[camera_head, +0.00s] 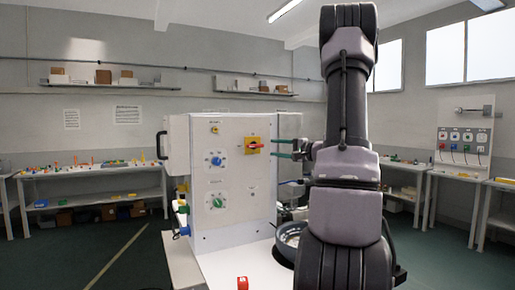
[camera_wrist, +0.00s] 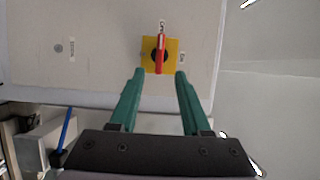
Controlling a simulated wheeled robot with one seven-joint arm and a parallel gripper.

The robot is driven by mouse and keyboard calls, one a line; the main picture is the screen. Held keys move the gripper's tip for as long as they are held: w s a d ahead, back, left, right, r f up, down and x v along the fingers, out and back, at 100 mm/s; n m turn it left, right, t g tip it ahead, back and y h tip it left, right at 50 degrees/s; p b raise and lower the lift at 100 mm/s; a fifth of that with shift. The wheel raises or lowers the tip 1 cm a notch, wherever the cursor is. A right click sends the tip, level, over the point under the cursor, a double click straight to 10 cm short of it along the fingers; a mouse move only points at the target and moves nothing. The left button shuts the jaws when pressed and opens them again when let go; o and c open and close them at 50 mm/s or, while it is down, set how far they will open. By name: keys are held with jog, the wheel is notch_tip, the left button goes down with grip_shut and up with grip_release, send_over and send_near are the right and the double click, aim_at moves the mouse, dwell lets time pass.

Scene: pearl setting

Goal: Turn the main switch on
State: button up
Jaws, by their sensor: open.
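The main switch (camera_head: 253,146) is a red handle on a yellow square plate, high on the front of a white cabinet panel (camera_head: 231,180). In the head view its handle looks roughly horizontal. In the wrist view the switch (camera_wrist: 160,55) sits just beyond my fingertips, with the red handle lined up lengthwise between them. My gripper (camera_head: 287,148) has two green fingers and points at the switch from the right. It also shows in the wrist view (camera_wrist: 158,75), open and empty. The fingers appear apart from the handle.
The panel also carries a blue knob (camera_head: 216,161), a green knob (camera_head: 217,202) and a small yellow part (camera_head: 214,130). A red block (camera_head: 242,283) is on the white surface in front. Benches with small items stand along the walls. A round bowl-like part (camera_head: 290,236) is beside my arm.

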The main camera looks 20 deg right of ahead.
aim_at(258, 146)
jog(key=x, duration=0.8)
jog(key=shift+w+a, duration=0.1)
jog(key=shift+w, duration=0.15)
grip_shut()
